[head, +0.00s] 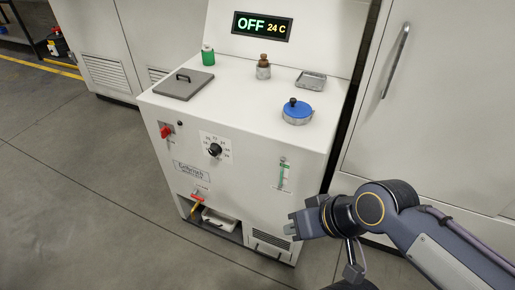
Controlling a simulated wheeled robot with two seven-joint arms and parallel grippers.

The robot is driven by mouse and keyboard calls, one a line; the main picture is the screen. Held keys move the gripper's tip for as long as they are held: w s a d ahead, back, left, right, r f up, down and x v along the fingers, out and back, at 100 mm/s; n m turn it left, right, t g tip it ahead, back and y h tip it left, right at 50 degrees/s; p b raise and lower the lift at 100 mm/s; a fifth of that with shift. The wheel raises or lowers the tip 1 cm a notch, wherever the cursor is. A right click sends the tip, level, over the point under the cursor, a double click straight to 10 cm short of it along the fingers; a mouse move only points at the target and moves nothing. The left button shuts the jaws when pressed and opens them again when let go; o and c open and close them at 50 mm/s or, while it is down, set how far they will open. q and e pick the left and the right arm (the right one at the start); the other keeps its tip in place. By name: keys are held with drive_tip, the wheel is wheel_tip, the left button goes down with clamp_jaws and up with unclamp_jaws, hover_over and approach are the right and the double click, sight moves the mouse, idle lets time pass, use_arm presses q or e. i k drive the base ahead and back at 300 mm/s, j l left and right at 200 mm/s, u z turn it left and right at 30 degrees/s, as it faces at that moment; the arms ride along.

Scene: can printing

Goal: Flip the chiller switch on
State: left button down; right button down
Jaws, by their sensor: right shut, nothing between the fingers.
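The white chiller (235,185) stands in the middle of the head view. Its display (262,26) reads "OFF 24 C". A red switch (166,131) sits at the upper left of its front panel. A round black dial (214,150) with a number scale is to the right of the switch. My right gripper (289,229) is shut and empty in front of the lower right of the chiller, near the vent, well right of and below the switch. I cannot tell whether it touches the panel. My left gripper is not in view.
On the chiller top are a grey lid with a handle (184,84), a green bottle (208,55), a brown-capped jar (263,68), a metal tray (311,80) and a blue-lidded cap (297,112).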

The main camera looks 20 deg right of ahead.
sight(165, 130)
drive_tip(key=i+j+z, duration=0.25)
drive_tip(key=i+j, duration=0.2)
drive_tip(key=i+j+z, duration=0.15)
drive_tip(key=j, duration=0.2)
drive_tip(key=i+j+z, duration=0.3)
drive_tip(key=j, duration=0.35)
drive_tip(key=i+j+z, duration=0.1)
drive_tip(key=i+j, duration=0.15)
drive_tip(key=i+j+z, duration=0.15)
drive_tip(key=j, duration=0.3)
drive_tip(key=i+j+z, duration=0.15)
drive_tip(key=j, duration=0.25)
drive_tip(key=k, duration=0.05)
